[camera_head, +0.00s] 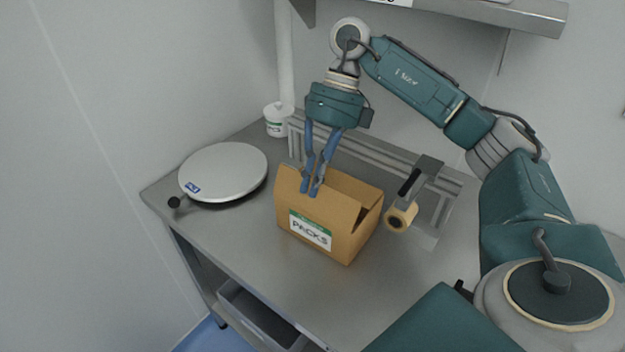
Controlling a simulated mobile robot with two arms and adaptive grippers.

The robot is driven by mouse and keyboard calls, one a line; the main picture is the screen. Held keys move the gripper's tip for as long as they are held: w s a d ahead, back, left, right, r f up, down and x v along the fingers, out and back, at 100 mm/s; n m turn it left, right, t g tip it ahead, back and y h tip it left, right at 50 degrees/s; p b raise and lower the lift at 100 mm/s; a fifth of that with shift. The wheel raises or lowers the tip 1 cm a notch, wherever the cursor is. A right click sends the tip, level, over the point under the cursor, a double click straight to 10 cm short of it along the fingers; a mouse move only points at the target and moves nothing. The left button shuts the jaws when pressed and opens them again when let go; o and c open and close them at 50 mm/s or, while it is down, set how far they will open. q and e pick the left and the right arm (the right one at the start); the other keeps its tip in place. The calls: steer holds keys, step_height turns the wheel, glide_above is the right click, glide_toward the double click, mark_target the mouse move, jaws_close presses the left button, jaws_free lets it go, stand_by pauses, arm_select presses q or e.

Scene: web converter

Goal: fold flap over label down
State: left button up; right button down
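An open brown cardboard box (345,238) stands on the grey bench, with a white and green label (310,229) reading "PACKS" on its front face. The cardboard above the label (335,206) stands up along the front side. A flap at the right end (370,208) sticks up at a slant. My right gripper (310,192) reaches down from above to the front left top of the box. Its blue fingers converge and their tips are close together, with nothing visible between them. They hide part of the box opening. My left gripper is not in view.
A round white scale (224,170) sits left of the box. A tape dispenser with a roll (401,216) stands close to its right. A white lidded pot (277,120) and a metal rail (375,152) are behind. The bench front (290,285) is clear.

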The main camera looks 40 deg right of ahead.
mark_target(307, 205)
steer(key=shift+w+d+f+g+y, duration=0.15)
steer(key=shift+d+f+g+y, duration=0.15)
steer(key=shift+y, duration=0.35)
steer(key=shift+w+d+f+g+y, duration=0.15)
steer(key=shift+d+y, duration=0.2)
steer(key=shift+y, duration=0.3)
steer(key=shift+w+d+f+g+y+b, duration=0.1)
steer(key=shift+d+f+g+y+b, duration=0.2)
steer(key=shift+y, duration=0.45)
steer(key=shift+w+d+f+g+y+b, duration=0.1)
steer(key=shift+d+f+y+b, duration=0.2)
steer(key=shift+y, duration=0.45)
steer(key=shift+r, duration=0.1)
steer(key=c, duration=1.9)
jaws_free()
steer(key=shift+s, duration=0.1)
steer(key=shift+o, duration=0.2)
step_height(307, 205, up, 10)
